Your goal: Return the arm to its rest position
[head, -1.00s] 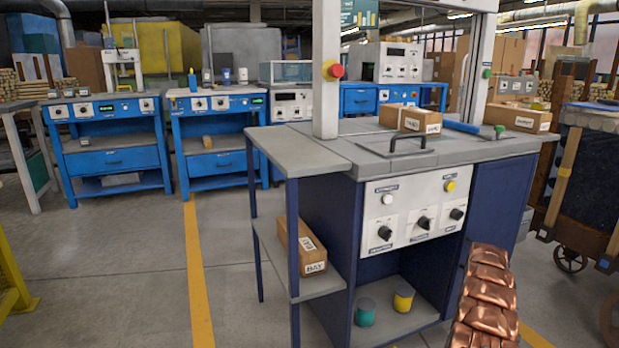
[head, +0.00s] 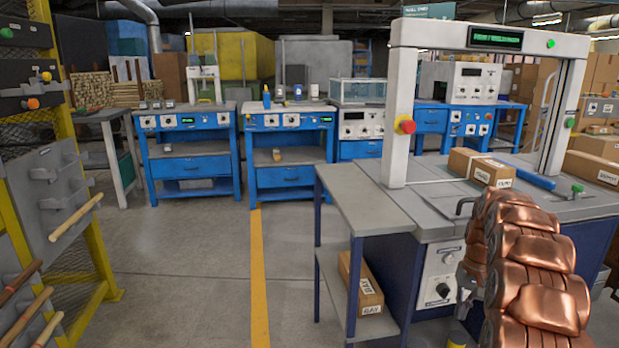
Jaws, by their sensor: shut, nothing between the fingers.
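My arm shows as a copper, segmented link at the lower right in the head view, in front of the strapping machine (head: 400,215). A small grey metal part at its left edge looks like my gripper (head: 470,283), beside the machine's control panel (head: 436,275). It is shut and holds nothing visible. Most of it is hidden behind the copper links.
The machine has a white arch and a grey top with a cardboard box (head: 480,167) on it. Another box (head: 361,283) lies on its side shelf. Blue workbenches (head: 290,150) stand behind. A yellow rack (head: 85,170) stands left. The floor between is clear.

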